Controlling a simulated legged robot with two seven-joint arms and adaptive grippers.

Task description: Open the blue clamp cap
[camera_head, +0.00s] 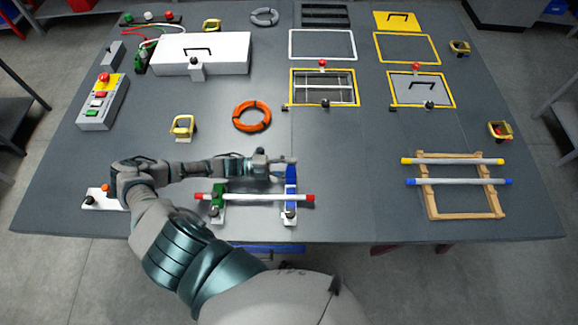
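The blue clamp (291,188) stands near the front edge of the table, under the right part of a grey bar (255,197) with red ends. Its blue cap reaches back from the bar towards my gripper; whether it is closed is unclear. The green clamp (217,201) holds the left part of the same bar. My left gripper (286,167) points right at the far end of the blue cap. Its two fingers look apart, with nothing clearly held between them. Whether a finger touches the cap cannot be told. My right gripper is not in view.
An orange ring (252,116) and a yellow-handled part (183,126) lie behind my forearm. A wooden frame (461,202) with two bars lies at the right. A button box (102,102) stands at the left. The table between the clamps and wooden frame is clear.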

